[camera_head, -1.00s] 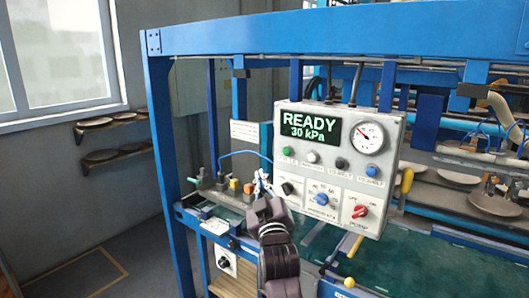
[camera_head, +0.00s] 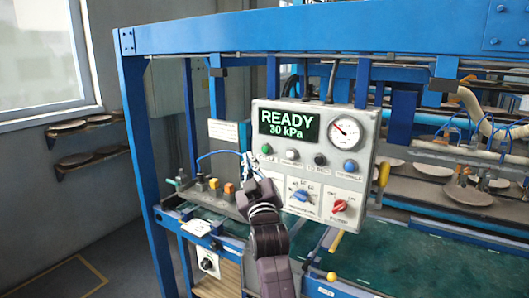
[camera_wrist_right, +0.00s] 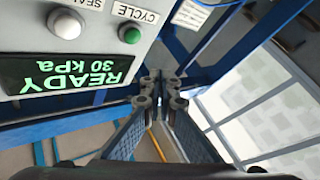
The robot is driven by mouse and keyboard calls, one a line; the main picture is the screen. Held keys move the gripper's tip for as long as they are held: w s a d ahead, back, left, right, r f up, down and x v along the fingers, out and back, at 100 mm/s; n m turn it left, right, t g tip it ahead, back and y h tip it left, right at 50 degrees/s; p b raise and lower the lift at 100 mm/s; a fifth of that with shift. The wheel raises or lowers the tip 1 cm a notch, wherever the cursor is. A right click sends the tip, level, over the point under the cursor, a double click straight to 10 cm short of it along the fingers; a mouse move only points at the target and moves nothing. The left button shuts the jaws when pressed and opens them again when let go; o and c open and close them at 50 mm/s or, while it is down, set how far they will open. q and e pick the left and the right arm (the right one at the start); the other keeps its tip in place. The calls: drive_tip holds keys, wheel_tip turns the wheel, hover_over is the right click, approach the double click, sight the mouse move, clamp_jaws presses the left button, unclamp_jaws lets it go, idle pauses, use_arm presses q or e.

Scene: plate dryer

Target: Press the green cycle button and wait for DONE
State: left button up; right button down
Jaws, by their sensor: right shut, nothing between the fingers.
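The grey control panel (camera_head: 375,150) has a screen (camera_head: 289,125) that reads READY and 30 kPa in green. The green cycle button (camera_head: 267,148) is below the screen's left side. In the right wrist view the green button (camera_wrist_right: 131,35) is at the upper middle, beside the label CYCLE, and looks unpressed. My right gripper (camera_head: 248,160) is shut and empty, just left of and below the button in the head view. Its fingertips (camera_wrist_right: 161,92) show apart from the button in the wrist view. My left gripper is in neither view.
White, black and blue buttons sit right of the green one. A blue selector knob (camera_head: 301,196) and a red knob (camera_head: 340,205) are below, near my right arm. A round gauge (camera_head: 346,131) is beside the screen. A blue frame post (camera_head: 146,180) stands left.

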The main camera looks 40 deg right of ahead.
sight(261, 154)
drive_tip(key=shift+w+d, duration=0.3)
drive_tip(key=shift+d, duration=0.45)
drive_tip(key=shift+w+d, duration=0.35)
drive_tip(key=shift+d, duration=0.45)
drive_tip(key=shift+w+d, duration=0.3)
drive_tip(key=shift+d, duration=0.45)
drive_tip(key=shift+d, duration=0.1)
drive_tip(key=shift+w+d, duration=0.2)
drive_tip(key=shift+d, duration=0.1)
